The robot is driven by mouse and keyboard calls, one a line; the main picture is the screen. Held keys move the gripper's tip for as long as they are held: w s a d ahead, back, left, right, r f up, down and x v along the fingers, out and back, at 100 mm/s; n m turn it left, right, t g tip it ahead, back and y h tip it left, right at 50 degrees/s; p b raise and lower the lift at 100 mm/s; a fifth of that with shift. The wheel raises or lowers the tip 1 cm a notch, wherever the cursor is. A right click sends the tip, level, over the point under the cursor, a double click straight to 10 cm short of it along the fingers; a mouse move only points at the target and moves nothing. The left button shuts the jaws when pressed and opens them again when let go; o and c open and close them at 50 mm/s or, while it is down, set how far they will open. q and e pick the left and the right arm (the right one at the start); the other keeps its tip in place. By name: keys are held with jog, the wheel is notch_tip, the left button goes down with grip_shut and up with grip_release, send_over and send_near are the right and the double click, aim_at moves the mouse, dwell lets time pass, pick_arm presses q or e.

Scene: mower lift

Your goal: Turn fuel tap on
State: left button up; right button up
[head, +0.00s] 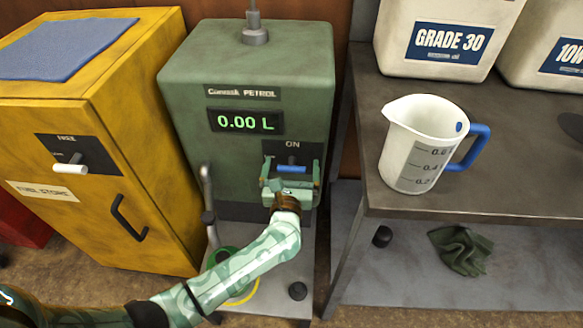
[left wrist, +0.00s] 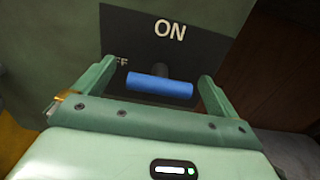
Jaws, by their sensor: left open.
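The fuel tap is a blue bar handle (head: 292,169) on a dark plate on the front of the green petrol dispenser (head: 240,60). "ON" is printed above it. In the left wrist view the blue handle (left wrist: 160,87) lies nearly level, and a partly hidden "OFF" label shows at its left. My left gripper (head: 291,164) is open at the plate, with its fingers on either side of the handle. In the left wrist view the gripper's fingers (left wrist: 157,75) stand apart from the handle's ends. My right gripper is not in view.
The dispenser's display (head: 246,121) reads 0.00 L. A yellow cabinet (head: 140,110) with a black handle stands at left. At right, a metal bench (head: 480,190) holds a white measuring jug (head: 408,150) and pale containers (head: 440,70). A green cloth (head: 460,250) lies on the lower shelf.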

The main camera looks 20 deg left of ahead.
pick_arm(q)
jog(key=c, duration=0.9)
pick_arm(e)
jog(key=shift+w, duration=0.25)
